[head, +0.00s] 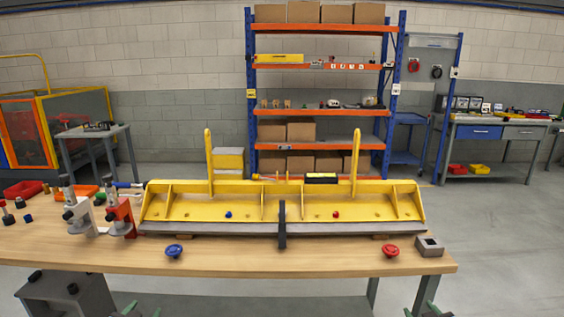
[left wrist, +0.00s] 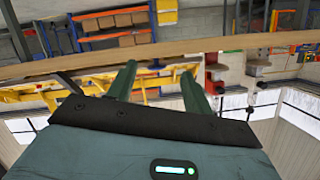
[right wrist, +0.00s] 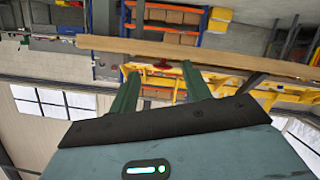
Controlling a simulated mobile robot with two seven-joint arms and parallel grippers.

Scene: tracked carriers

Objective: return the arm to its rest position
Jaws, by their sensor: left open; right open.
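My left gripper (head: 137,311) shows at the bottom edge of the head view, below the front edge of the workbench. In the left wrist view its two green fingers (left wrist: 157,80) are apart with nothing between them. My right gripper (head: 430,312) is at the bottom right of the head view, also below the bench edge. In the right wrist view its green fingers (right wrist: 160,82) are apart and empty. Both grippers are clear of the bench. Most of both arms is out of view.
The wooden workbench (head: 215,258) carries a yellow carrier (head: 300,203), a blue button (head: 174,251), a red button (head: 390,251), a grey square block (head: 429,246) and two bench tools, one grey (head: 75,212), one red (head: 121,215). A shelf rack (head: 320,112) stands behind.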

